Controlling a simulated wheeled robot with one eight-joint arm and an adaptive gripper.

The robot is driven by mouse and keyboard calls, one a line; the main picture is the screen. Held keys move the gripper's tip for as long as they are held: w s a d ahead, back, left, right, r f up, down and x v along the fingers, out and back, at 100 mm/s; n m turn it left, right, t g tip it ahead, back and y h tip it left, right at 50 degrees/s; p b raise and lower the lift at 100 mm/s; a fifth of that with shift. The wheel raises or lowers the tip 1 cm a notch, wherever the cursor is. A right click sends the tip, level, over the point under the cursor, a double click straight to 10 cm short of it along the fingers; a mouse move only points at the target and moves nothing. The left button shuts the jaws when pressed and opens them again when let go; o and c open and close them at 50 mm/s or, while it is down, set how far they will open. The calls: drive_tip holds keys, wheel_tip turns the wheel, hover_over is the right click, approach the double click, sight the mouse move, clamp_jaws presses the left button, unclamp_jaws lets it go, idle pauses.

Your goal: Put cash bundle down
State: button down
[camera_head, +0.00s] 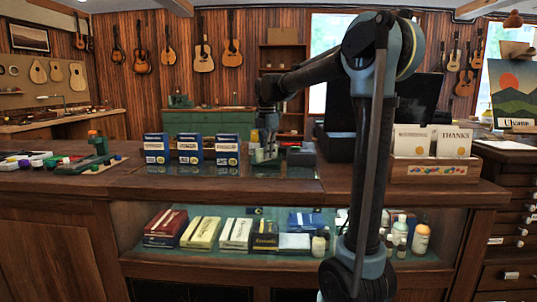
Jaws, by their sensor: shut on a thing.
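My gripper (267,137) points down above the wooden shop counter (110,180), just right of the row of blue and white boxes. It is shut on the cash bundle (263,156), a small pale green thing at the fingertips. The bundle is very close to the glass part of the counter top. I cannot tell whether it touches the surface. My fingers hide part of the bundle.
Three blue and white boxes (191,150) stand left of my gripper. A dark grey box (302,153) is close on its right. Farther right are a black screen (416,97) and a wooden card holder (433,171). A green and red tool (98,152) stands at left.

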drive_tip(key=shift+f, duration=0.15)
drive_tip(key=c, duration=1.7)
unclamp_jaws()
wheel_tip(320, 180, up, 12)
drive_tip(key=shift+r, duration=0.15)
drive_tip(key=shift+s, duration=0.1)
